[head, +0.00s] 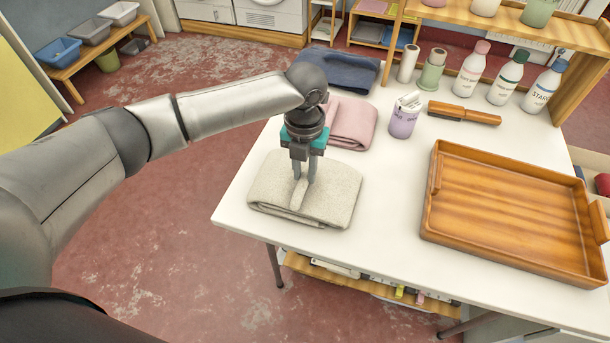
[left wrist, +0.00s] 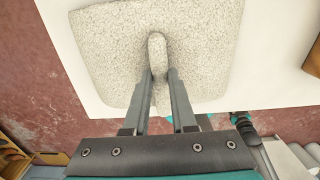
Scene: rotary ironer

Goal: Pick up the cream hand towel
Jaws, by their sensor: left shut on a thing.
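The cream hand towel (head: 335,192) lies folded on the white table (head: 385,225), near its left edge. My left gripper (head: 301,184) points down from above and is shut on a pinched ridge of the towel, near its middle. In the left wrist view, the towel (left wrist: 205,50) fills the upper middle, and its ridge stands between the two fingertips of the left gripper (left wrist: 159,75). The rest of the towel appears to lie flat on the table. My right gripper is not in view.
A pink towel (head: 352,122) and a dark blue one (head: 340,72) lie behind the cream towel. A wooden tray (head: 520,215) takes up the right side. A purple canister (head: 404,118), a brush (head: 464,113) and several bottles stand or lie at the back.

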